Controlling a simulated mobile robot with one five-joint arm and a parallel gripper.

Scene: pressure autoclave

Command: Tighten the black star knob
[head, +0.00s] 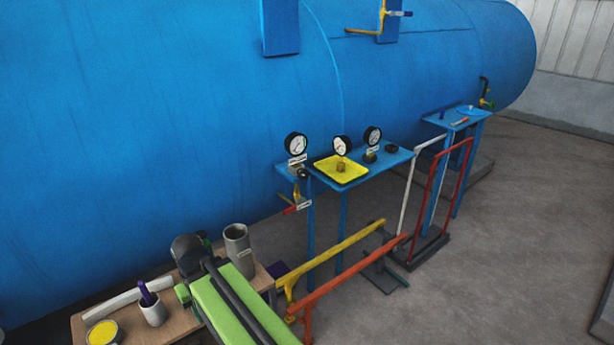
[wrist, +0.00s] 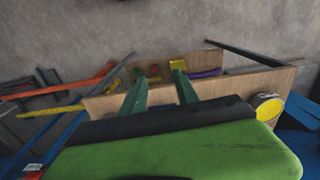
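Small black knob-like parts show at the blue gauge shelf in the head view. One (head: 303,174) is at the shelf's left front, below the left gauge. Another (head: 369,156) is right of the yellow tray, and a third (head: 391,148) is farther right. They are too small to tell which is star-shaped. My gripper (wrist: 158,77) shows in the wrist view with its two green fingers apart and nothing between them. It is over the wooden table area, well away from the shelf. No knob is clear in the wrist view.
The wooden table (head: 180,323) holds a grey cup (head: 153,312), a grey cylinder (head: 238,248) and a yellow-topped tin (head: 103,333). Yellow (head: 340,252) and orange (head: 350,272) rails stand before the shelf (head: 326,187). The big blue tank (head: 170,110) is behind. Floor at right is clear.

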